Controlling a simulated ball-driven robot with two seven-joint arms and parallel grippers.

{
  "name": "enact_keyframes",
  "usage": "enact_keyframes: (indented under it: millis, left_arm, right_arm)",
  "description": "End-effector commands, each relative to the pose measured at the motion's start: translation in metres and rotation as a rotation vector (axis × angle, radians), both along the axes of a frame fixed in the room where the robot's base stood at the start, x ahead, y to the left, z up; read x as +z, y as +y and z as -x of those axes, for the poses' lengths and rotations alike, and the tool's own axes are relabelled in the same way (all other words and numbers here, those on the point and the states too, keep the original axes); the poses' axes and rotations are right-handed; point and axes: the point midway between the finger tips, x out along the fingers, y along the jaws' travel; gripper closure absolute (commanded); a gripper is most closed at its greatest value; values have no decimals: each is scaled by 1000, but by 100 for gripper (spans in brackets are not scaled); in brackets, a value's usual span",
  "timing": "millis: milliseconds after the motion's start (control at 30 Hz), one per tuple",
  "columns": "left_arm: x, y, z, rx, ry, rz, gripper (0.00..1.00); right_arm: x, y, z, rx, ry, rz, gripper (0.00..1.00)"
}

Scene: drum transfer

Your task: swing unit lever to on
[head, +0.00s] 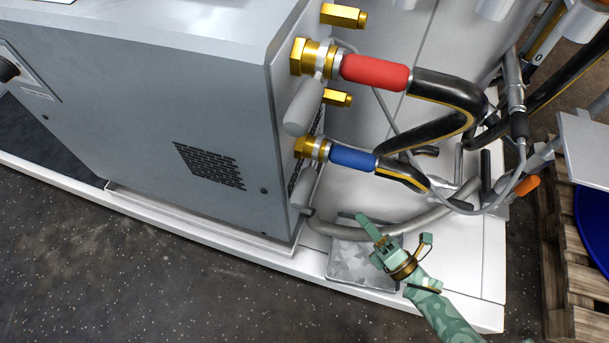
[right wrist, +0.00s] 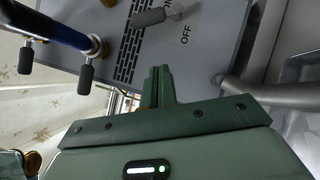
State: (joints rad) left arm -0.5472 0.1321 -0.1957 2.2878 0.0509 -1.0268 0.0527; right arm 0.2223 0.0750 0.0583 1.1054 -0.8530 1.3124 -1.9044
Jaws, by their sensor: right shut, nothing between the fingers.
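A lever with a grey grip (right wrist: 150,17) shows at the top of the right wrist view, on the unit's grey panel (right wrist: 207,55). Its grip points left, and the words ON and OFF are printed close by to its right. In the head view two grey handles, an upper one (head: 303,106) and a lower one (head: 301,187), stick out from the unit's side; I cannot tell which is this lever. My right gripper (head: 370,228) is shut and empty, low beside the unit and apart from the handles. Its fingers (right wrist: 160,72) point toward the panel. My left gripper is out of view.
A hose with a red sleeve (head: 375,72) and one with a blue sleeve (head: 353,158) join brass fittings on the unit (head: 165,125). A grey pipe (head: 400,226) curves close behind my gripper. A wooden pallet (head: 575,265) stands at right. Dark floor lies in front.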

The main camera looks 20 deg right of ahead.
Motion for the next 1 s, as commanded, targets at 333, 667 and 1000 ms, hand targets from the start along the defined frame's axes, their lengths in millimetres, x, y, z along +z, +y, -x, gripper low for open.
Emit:
enact_keyframes:
  millis: [333, 667, 1000]
  left_arm:
    - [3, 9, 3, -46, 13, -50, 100]
    - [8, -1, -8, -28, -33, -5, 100]
    - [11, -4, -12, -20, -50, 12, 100]
  right_arm:
    - [16, 17, -34, 5, -49, 7, 100]
    - [35, 42, -94, 4, -47, 8, 100]
    - [51, 30, -120, 5, -43, 8, 100]
